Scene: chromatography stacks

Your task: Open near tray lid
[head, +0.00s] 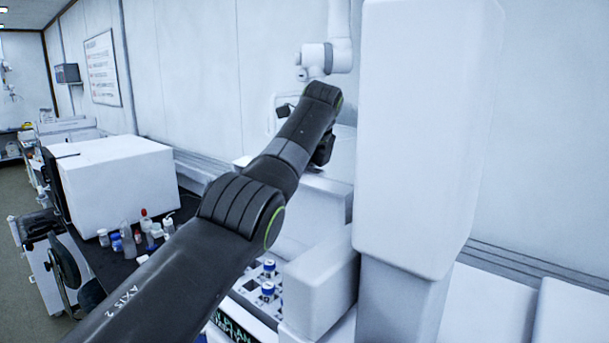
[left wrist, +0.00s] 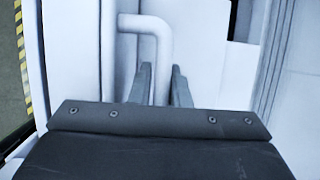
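My left arm reaches in from the lower left of the head view, and its gripper end is mostly hidden behind the dark arm at the white stack. In the left wrist view, the two grey fingers of my left gripper (left wrist: 161,86) stand on either side of a bent white tube-shaped handle (left wrist: 160,28). The fingers are apart by about the handle's width. I cannot tell whether they press on it. The handle is on a white front, and its lower part is hidden behind the gripper body. I cannot make out the tray lid clearly. My right gripper is not in view.
A tall white block (head: 425,130) stands right of my arm. Blue-capped bottles (head: 268,289) sit in a tray below the arm. A white box-shaped instrument (head: 120,180) and small bottles stand on the dark bench at left. A white jointed arm (head: 330,55) hangs above.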

